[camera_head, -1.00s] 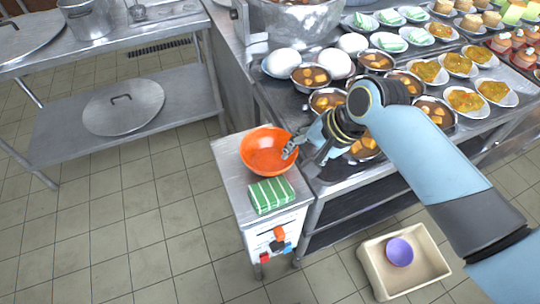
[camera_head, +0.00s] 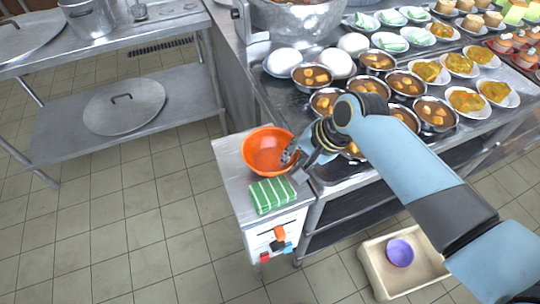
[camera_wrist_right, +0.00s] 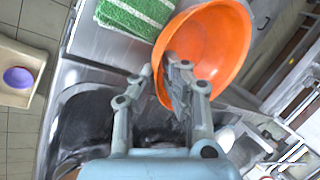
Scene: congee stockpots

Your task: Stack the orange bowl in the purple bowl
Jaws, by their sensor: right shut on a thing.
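The orange bowl (camera_head: 266,150) is at the small metal stand beside the long counter; in the right wrist view the bowl (camera_wrist_right: 213,42) appears tilted. My right gripper (camera_head: 289,155) is shut on its right rim, with one finger inside the bowl and the other outside. The right gripper also shows in the wrist view (camera_wrist_right: 163,82). The purple bowl (camera_head: 400,252) lies inside a beige bin on the floor at the lower right; it also shows in the wrist view (camera_wrist_right: 18,77). My left gripper is not in view.
A green striped cloth (camera_head: 272,194) lies on the stand (camera_head: 232,165) just in front of the orange bowl. Several filled metal bowls crowd the counter behind my right arm. The beige bin (camera_head: 374,270) stands on open tiled floor.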

